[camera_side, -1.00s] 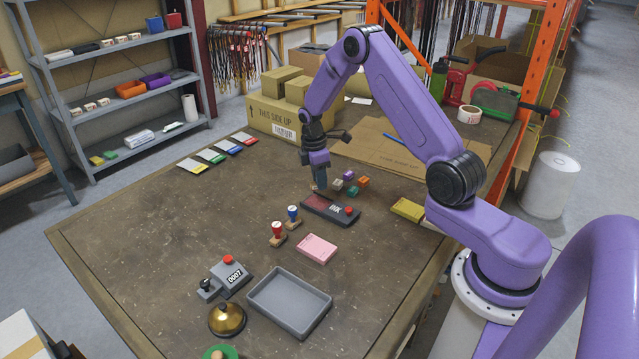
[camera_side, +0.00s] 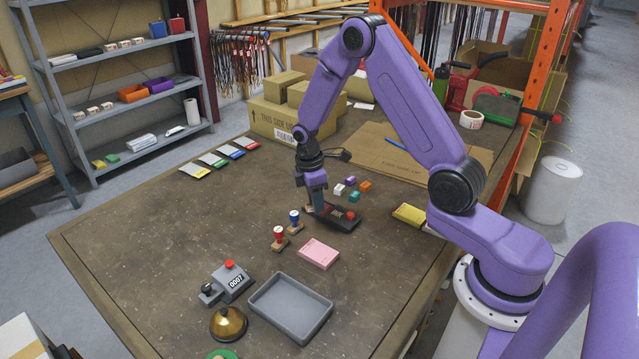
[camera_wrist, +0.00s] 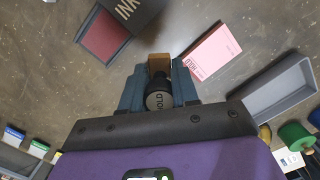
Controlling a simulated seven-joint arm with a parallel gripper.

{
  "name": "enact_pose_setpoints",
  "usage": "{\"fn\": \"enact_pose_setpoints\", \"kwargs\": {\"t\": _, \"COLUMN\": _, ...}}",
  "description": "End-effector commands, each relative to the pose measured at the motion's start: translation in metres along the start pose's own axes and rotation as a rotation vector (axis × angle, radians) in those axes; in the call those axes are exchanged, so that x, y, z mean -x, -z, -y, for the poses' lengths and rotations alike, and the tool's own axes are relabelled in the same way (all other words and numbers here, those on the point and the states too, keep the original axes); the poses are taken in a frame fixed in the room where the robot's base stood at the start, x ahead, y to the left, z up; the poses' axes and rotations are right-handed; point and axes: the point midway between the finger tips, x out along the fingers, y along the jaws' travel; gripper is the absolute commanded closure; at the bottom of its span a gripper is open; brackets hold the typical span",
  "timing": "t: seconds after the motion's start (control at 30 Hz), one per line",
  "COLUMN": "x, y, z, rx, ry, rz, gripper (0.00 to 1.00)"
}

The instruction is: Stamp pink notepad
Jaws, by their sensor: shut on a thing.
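The pink notepad (camera_side: 319,253) lies flat on the table in front of the ink pad (camera_side: 345,219). It also shows at upper right in the wrist view (camera_wrist: 213,50), apart from my gripper. My gripper (camera_side: 317,205) points down at the left end of the ink pad in the side view and hides part of it. In the wrist view my gripper (camera_wrist: 158,82) is shut on a stamp with a black round top marked HOLD (camera_wrist: 158,101) and a wooden block. The dark red pad of the ink pad (camera_wrist: 103,35) shows at upper left, beside the stamp.
A red-handled stamp (camera_side: 279,237) and a blue-handled stamp (camera_side: 295,221) stand left of the notepad. A grey tray (camera_side: 291,307), a numbering machine (camera_side: 231,282) and a brass bell (camera_side: 228,323) are nearer the front. Small coloured blocks (camera_side: 354,196) lie behind the ink pad.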

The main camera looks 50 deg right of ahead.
Motion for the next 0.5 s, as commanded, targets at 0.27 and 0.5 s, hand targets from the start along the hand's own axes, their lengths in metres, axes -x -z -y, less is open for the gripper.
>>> {"fn": "enact_pose_setpoints", "kwargs": {"t": 0.27, "x": 0.004, "y": 0.013, "z": 0.075, "rx": 0.001, "ry": 0.002, "rz": -0.001, "gripper": 0.90}}
{"fn": "enact_pose_setpoints", "kwargs": {"t": 0.5, "x": 0.002, "y": 0.012, "z": 0.095, "rx": -0.003, "ry": 0.004, "rz": 0.000, "gripper": 0.90}}
